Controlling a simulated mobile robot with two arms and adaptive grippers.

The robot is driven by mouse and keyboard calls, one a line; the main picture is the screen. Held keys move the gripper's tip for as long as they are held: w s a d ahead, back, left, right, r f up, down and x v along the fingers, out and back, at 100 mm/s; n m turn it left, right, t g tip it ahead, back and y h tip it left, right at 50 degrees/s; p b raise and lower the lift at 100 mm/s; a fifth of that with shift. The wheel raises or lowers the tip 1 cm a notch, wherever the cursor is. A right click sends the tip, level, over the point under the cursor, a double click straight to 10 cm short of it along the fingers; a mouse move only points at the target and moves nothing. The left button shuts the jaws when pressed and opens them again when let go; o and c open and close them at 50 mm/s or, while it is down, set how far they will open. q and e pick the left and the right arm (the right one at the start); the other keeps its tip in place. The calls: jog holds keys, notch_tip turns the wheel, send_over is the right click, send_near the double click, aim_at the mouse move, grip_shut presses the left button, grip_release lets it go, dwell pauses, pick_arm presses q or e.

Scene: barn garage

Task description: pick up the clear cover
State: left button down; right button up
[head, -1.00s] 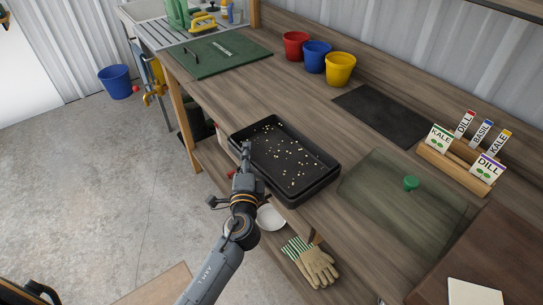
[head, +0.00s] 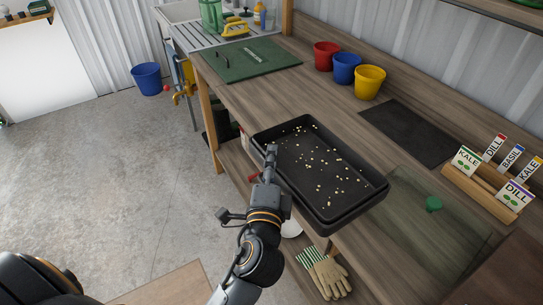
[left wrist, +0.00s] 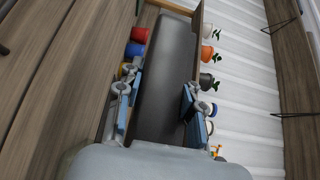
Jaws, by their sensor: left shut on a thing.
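The clear cover (head: 425,232) is a see-through sheet with a green knob (head: 433,204), lying flat on the bench at the right in the head view. My left gripper (head: 271,157) is well left of it, shut on the near left edge of a black tray (head: 345,218). The tray holds several small pale seeds, and its right corner overlaps the cover's left side in the picture. In the left wrist view the two fingers (left wrist: 160,108) stand on either side of a dark grey surface, which looks like the tray. My right gripper is not in view.
A seed label rack (head: 480,192) stands right of the cover, with a dark mat (head: 408,132) behind. Red, blue and yellow pots (head: 370,82) stand along the wall. A green cutting mat (head: 250,60) lies at the far left. Gloves (head: 327,275) lie below the bench.

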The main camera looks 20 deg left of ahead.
pick_arm(q)
jog(key=s+a+f+m+h, duration=0.1)
jog(key=s+f+m+h, duration=0.2)
jog(key=s, duration=0.8)
jog(key=shift+a+f+t+h, duration=0.15)
jog(key=shift+f+t+h, duration=0.15)
jog(key=shift+f+h, duration=0.55)
jog(key=shift+w+r, duration=0.1)
jog(key=shift+r, duration=0.1)
